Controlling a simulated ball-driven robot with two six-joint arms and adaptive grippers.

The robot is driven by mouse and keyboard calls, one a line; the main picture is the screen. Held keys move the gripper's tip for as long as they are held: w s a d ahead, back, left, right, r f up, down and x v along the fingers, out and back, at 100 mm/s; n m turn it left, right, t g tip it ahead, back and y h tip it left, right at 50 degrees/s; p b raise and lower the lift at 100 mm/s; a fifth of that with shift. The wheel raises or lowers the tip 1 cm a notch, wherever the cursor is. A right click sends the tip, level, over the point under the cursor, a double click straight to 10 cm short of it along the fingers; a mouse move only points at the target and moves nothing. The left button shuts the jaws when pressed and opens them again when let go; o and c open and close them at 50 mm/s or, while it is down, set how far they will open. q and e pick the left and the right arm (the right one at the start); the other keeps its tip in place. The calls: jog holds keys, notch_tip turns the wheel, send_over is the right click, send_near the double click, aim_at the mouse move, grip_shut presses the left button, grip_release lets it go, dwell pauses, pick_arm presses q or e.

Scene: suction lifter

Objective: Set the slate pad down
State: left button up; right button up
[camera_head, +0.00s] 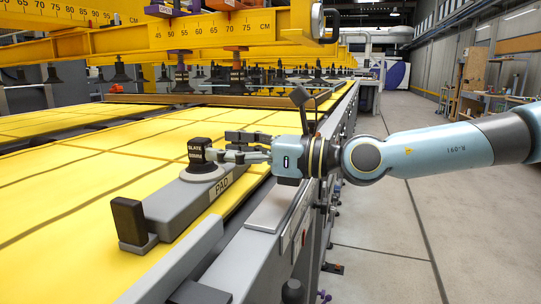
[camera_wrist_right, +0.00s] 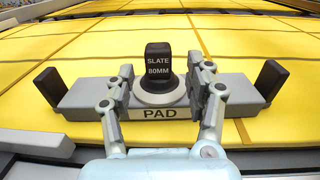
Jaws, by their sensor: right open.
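The slate pad (camera_head: 200,153) is a black block marked SLATE 80MM on a round grey base. It stands upright on a grey holder (camera_head: 165,208) labelled PAD, which has black end posts. My right gripper (camera_head: 250,147) reaches in from the right at the pad. In the right wrist view the slate pad (camera_wrist_right: 158,66) stands between the two fingers of my right gripper (camera_wrist_right: 166,85). The fingers are open, with a gap visible on each side of the block. My left gripper is not in view.
Yellow panels (camera_head: 90,160) spread beyond the holder. A yellow beam (camera_head: 230,30) with a centimetre scale hangs overhead, with several dark suction cups below it. A grey machine edge (camera_head: 290,215) runs along the near side. The concrete floor (camera_head: 400,230) at right is clear.

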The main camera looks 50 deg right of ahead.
jog(key=p+v, duration=0.5)
jog(key=v, duration=0.1)
jog(key=shift+s+r+p, duration=0.1)
jog(key=shift+r+p, duration=0.15)
jog(key=shift+p, duration=0.15)
jog(key=shift+s+d+f+p, duration=0.1)
jog(key=shift+s+p, duration=0.1)
jog(key=shift+s, duration=0.1)
jog(key=shift+s+d+f+p, duration=0.1)
jog(key=shift+s+d+p, duration=0.05)
jog(key=shift+s, duration=0.15)
jog(key=shift+s+f, duration=0.1)
